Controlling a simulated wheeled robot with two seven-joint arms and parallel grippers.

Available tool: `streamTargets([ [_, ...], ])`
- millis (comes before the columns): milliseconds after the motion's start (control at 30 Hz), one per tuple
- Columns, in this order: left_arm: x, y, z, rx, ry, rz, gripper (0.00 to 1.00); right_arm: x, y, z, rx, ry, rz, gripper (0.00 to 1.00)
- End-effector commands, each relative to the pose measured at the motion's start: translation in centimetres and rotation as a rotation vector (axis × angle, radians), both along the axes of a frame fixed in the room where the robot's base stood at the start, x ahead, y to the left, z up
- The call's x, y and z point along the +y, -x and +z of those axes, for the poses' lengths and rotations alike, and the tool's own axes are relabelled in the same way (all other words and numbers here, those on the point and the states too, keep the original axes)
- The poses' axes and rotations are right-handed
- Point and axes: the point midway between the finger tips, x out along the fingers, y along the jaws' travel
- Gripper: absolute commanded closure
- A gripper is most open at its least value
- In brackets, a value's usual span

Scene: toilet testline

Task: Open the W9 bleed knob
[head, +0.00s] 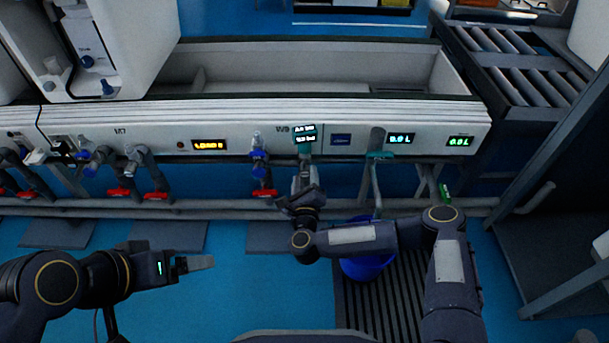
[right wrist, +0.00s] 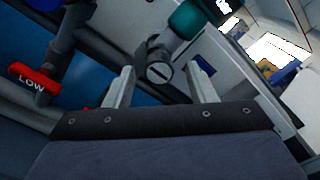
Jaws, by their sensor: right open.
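The W9 label (head: 283,129) is on the white panel. Beside it is a teal gauge with a lit display (head: 305,133), also in the right wrist view (right wrist: 190,18). Below the gauge, the right wrist view shows a grey round knob with a slotted face (right wrist: 160,73); I take it for the bleed knob. My right gripper (head: 305,178) is below the gauge, pointing at the panel. Its open fingers (right wrist: 162,85) stand on either side of the knob, with visible gaps. The knob is not clear in the head view. My left gripper (head: 202,263) hangs over the blue floor, away from the panel.
A blue valve (head: 259,158) with a red handle (head: 265,193) is left of my right gripper. A red LOW tag (right wrist: 35,78) shows in the right wrist view. A teal tap (head: 378,156) is to the right, above a blue bucket (head: 368,266). Grey pipes run below the panel.

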Motion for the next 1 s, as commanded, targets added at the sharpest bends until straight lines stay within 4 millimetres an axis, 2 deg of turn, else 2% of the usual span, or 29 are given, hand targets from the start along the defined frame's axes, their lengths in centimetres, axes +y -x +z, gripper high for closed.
streamTargets([
  [200,0.0,0.0,-0.6,0.0,0.0,0.0,0.13,0.0,-2.1,0.0,-0.002,0.001,0.001,0.49],
  [500,0.0,0.0,-0.6,0.0,0.0,0.0,0.13,0.0,-2.3,0.0,0.0,0.002,0.003,0.51],
  [833,0.0,0.0,-0.6,0.0,0.0,0.0,0.13,0.0,-2.2,0.0,-0.001,0.002,0.002,0.94],
  [1000,0.0,0.0,-0.5,0.0,0.0,0.0,0.13,0.0,-2.2,0.1,-0.001,0.009,0.001,0.94],
])
